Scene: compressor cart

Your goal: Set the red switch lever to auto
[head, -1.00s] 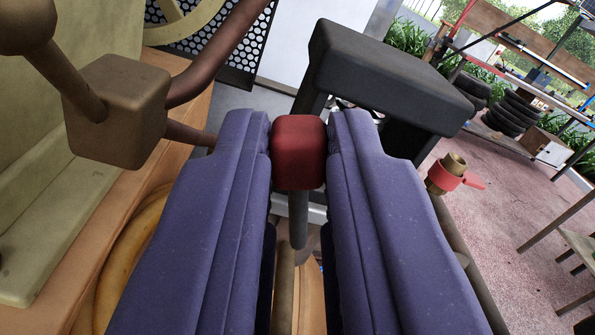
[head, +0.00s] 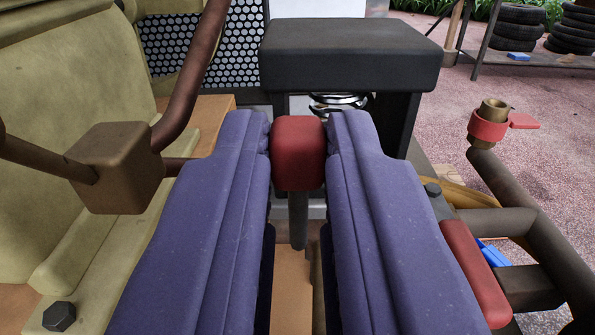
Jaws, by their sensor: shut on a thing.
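The red switch lever knob (head: 298,153) sits between the tips of my gripper (head: 298,150) in the head view. Both purple fingers touch its sides, so my gripper is shut on it. A thin grey stem (head: 298,218) runs down from the knob between the fingers. The black switch box (head: 348,58) stands just behind the knob.
A brown pipe fitting (head: 118,165) and curved pipe (head: 194,80) are close on the left, before the pale compressor body (head: 75,85). On the right are a red-handled brass valve (head: 490,122), dark pipes (head: 530,210) and a red bar (head: 474,272). Tyres (head: 518,27) stand far off.

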